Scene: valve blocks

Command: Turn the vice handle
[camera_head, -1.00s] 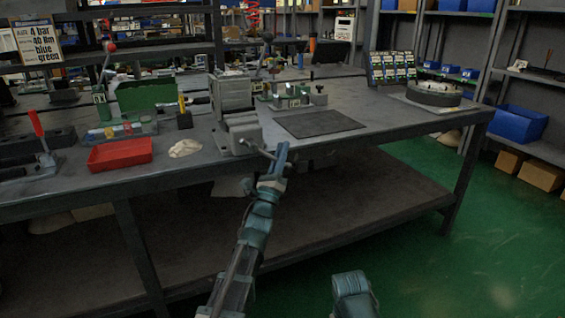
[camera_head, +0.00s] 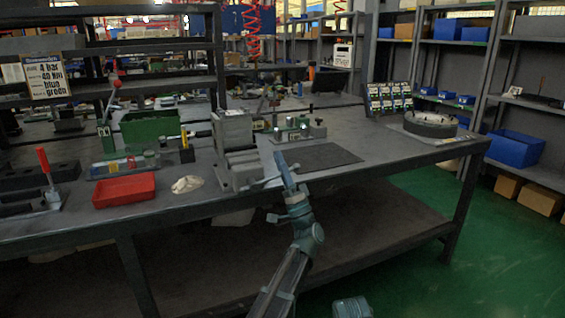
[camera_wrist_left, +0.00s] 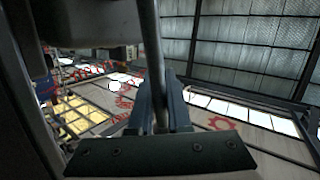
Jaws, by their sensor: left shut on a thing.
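The grey vice (camera_head: 238,168) is mounted at the front edge of the workbench. Its handle (camera_head: 262,184) is a thin bar sticking out at the front of the vice, over the bench edge. My left gripper (camera_head: 283,170) is at the right end of the handle. In the left wrist view the handle bar (camera_wrist_left: 152,50) runs down between the two fingers of my left gripper (camera_wrist_left: 161,105), which are shut on it. Part of a dark teal link of mine shows at the bottom of the head view, but I see no right gripper.
A red tray (camera_head: 124,190) and a pale crumpled cloth (camera_head: 187,184) lie left of the vice. A dark mat (camera_head: 322,157) lies to its right, with a round fixture (camera_head: 431,124) farther right. The bench's lower shelf (camera_head: 380,215) lies behind my arm.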

